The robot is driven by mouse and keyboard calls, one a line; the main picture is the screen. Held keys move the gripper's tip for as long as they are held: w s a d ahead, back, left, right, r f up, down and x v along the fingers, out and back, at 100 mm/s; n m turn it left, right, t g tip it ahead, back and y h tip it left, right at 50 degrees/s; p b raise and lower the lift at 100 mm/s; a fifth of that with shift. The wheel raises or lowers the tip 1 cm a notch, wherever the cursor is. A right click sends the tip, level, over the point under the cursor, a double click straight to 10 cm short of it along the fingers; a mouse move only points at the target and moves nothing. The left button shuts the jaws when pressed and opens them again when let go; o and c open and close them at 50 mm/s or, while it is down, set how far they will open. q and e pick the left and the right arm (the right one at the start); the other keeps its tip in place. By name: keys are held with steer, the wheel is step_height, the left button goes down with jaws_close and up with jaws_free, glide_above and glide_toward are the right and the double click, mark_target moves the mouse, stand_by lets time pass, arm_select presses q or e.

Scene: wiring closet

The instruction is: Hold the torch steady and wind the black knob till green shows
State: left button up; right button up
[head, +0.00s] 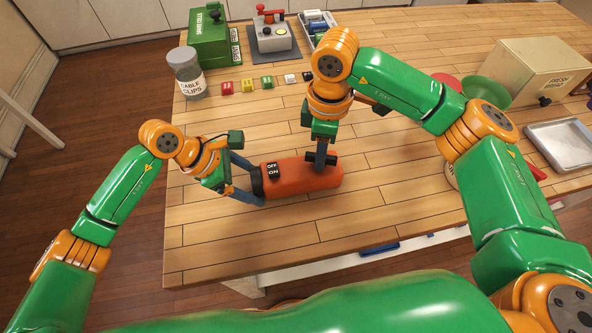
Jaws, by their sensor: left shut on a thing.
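The torch (300,180) is an orange cylinder with a black end, lying on the wooden table in the head view. My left gripper (256,180) is shut on the torch at its black left end, one finger on the far side and one on the near side. A black plate with OFF and ON labels (272,170) sits near that end. The black knob (331,158) is on top of the torch towards the right. My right gripper (320,163) points down at the knob. Its fingers overlap in this view, so their grip cannot be told. No green shows on the torch.
A jar of cable clips (187,75), a green box (208,42) and a device with a red lever (272,32) stand at the back. Several small coloured blocks (247,85) lie in a row. A beige box (537,70) and metal tray (562,145) are at right.

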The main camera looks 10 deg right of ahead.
steer(key=shift+o, duration=0.6)
